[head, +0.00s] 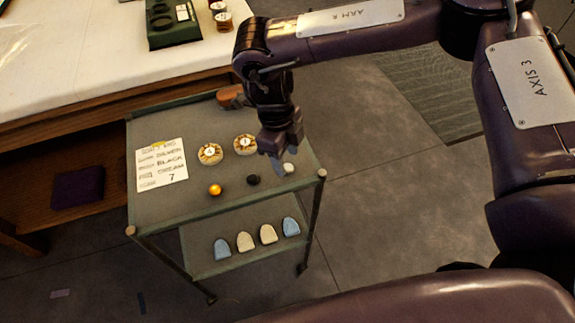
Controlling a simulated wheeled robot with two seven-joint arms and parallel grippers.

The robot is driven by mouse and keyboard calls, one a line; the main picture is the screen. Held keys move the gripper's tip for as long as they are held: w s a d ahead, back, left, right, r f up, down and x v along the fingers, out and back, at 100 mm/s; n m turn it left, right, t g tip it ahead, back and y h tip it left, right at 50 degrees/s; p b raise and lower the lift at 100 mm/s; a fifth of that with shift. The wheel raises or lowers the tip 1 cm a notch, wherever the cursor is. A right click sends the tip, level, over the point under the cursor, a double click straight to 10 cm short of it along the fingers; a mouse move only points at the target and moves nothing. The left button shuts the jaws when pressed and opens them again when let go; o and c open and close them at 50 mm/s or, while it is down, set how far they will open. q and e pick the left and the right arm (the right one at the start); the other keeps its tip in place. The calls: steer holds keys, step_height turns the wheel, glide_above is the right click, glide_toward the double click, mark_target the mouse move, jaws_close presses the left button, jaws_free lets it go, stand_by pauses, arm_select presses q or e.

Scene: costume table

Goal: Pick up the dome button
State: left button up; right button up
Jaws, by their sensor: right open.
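Three small button-like pieces lie in a row near the front edge of the cart top: a shiny gold rounded one (215,189), a black one (253,180) and a whitish one (289,169). I cannot tell for sure which is the dome button; the gold one looks most domed. My right gripper (283,158) is open and points down close to the whitish piece, just behind it in the picture. The gap between them is too small to judge. Nothing shows between its fingers. My left gripper is not in view.
Two round patterned pieces (210,154) (245,145) and a written card (162,165) lie on the cart top (185,215). A brown object (231,96) sits at the back, partly behind my arm. Several blue and cream tabs (245,242) are on the lower shelf. A white-topped table (90,60) stands behind.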

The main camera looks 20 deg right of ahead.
mark_target(287, 166)
step_height(287, 166, down, 2)
steer(key=shift+s+d+f, duration=0.1)
steer(key=shift+f, duration=0.2)
steer(key=c, duration=1)
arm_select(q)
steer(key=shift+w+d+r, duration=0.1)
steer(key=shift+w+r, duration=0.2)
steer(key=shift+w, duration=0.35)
arm_select(e)
steer(key=shift+c, duration=0.3)
steer(key=shift+r, duration=0.1)
